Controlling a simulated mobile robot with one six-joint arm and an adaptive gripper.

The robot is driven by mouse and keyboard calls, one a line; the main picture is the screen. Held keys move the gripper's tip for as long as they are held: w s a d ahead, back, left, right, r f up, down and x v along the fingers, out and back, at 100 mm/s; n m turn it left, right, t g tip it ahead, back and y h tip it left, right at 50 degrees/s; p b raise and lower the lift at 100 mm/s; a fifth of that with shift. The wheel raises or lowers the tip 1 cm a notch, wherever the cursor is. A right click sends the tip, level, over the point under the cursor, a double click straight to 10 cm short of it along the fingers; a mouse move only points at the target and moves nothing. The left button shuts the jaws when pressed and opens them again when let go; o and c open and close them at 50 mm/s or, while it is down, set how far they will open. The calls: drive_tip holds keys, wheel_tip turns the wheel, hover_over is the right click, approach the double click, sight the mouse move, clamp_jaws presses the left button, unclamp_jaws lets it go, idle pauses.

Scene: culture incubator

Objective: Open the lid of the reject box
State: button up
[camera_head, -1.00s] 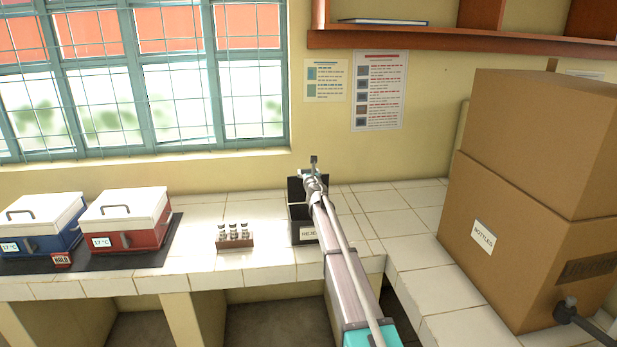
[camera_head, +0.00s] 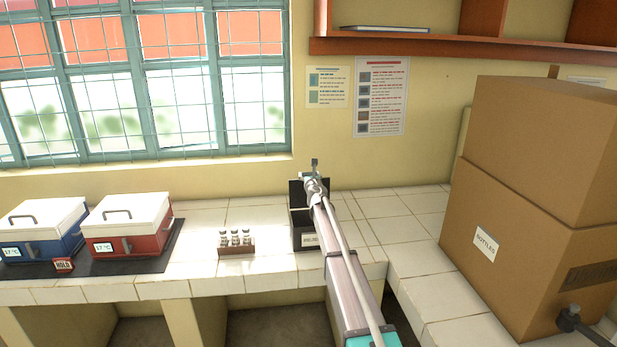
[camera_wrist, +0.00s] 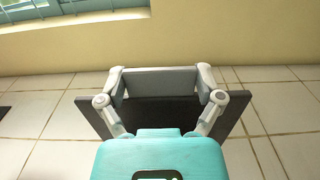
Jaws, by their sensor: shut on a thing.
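The reject box (camera_head: 303,238) is a dark open-topped box with a white label, near the front of the tiled counter. Its dark lid (camera_head: 296,195) stands raised, about upright, at the back of the box. My gripper (camera_head: 315,164) is at the lid's upper right, partly hiding it and the box. In the wrist view my gripper (camera_wrist: 160,82) is shut on the dark lid (camera_wrist: 160,112), which spreads out on both sides beneath the fingers. The inside of the box is mostly hidden.
A small rack of vials (camera_head: 236,244) stands just left of the box. A red cooler (camera_head: 127,235) and a blue cooler (camera_head: 42,232) with white lids stand further left. Large cardboard boxes (camera_head: 520,230) fill the right. Bare tiles lie right of my arm.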

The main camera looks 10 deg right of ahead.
idle(0.3)
drive_tip(key=o, duration=1.1)
drive_tip(key=shift+c, duration=0.2)
drive_tip(key=shift+s, duration=0.1)
drive_tip(key=s, duration=1.2)
drive_tip(key=shift+w, duration=0.1)
